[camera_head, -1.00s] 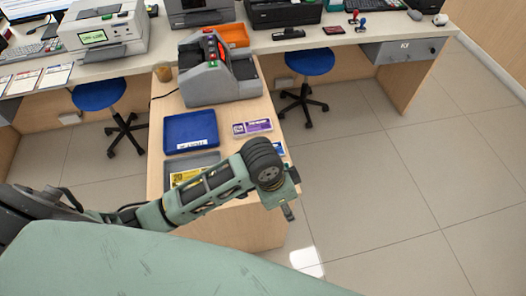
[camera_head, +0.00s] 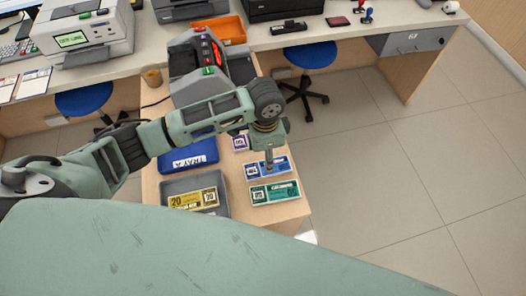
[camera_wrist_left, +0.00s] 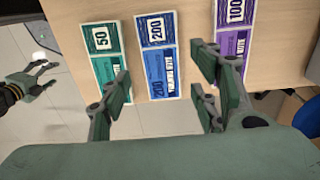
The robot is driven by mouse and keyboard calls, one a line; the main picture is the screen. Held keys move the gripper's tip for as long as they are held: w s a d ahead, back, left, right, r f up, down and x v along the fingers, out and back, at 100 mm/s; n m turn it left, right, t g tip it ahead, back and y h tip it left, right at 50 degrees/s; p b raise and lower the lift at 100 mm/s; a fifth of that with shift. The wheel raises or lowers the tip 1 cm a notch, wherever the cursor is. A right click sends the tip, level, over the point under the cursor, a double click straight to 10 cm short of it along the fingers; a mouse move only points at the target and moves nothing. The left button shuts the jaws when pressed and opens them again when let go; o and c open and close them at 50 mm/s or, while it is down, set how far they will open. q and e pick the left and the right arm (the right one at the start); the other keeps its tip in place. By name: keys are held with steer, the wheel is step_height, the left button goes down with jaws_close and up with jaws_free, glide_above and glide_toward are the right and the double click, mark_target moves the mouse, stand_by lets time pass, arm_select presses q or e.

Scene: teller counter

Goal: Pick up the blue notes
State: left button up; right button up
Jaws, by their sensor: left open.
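The blue notes (camera_head: 252,171), a flat bundle marked 200, lie on the wooden desk between green and purple notes. They also show whole in the left wrist view (camera_wrist_left: 158,52). My left gripper (camera_head: 269,163) points down over the blue notes, hiding part of them in the head view. In the left wrist view its fingers (camera_wrist_left: 162,76) are spread to either side of the blue bundle, empty. I cannot tell its exact height above them. My right gripper (camera_wrist_left: 42,77) shows at the left of the wrist view, apart from the desk, with its fingers spread.
Green notes (camera_head: 274,192) lie nearest the front edge, close to the blue ones. Purple notes (camera_head: 240,143) lie behind. A grey tray (camera_head: 222,205) holds yellow notes (camera_head: 193,199); a blue tray (camera_head: 190,158) is behind it. A counting machine (camera_head: 190,75) stands at the back.

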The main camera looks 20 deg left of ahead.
mark_target(254, 171)
arm_select(q)
steer(key=shift+w+a+f, duration=0.1)
steer(key=shift+w+a, duration=0.1)
steer(key=shift+w, duration=0.1)
steer(key=shift+f, duration=0.35)
steer(key=f, duration=0.1)
steer(key=f+p, duration=0.1)
steer(key=f, duration=0.1)
steer(key=shift+s+d+f, duration=0.3)
steer(key=shift+s+f, duration=0.05)
steer(key=shift+s, duration=0.05)
step_height(254, 171, down, 2)
steer(key=shift+f+p, duration=0.2)
steer(key=shift+p, duration=0.1)
steer(key=shift+w+f, duration=0.1)
steer(key=shift+f, duration=0.2)
steer(key=shift+c, duration=0.3)
steer(key=c, duration=0.8)
steer(key=shift+r, duration=0.1)
steer(key=shift+c, duration=0.3)
arm_select(e)
steer(key=shift+s+d+r, duration=0.15)
steer(key=shift+s+r, duration=0.5)
steer(key=shift+r, duration=0.05)
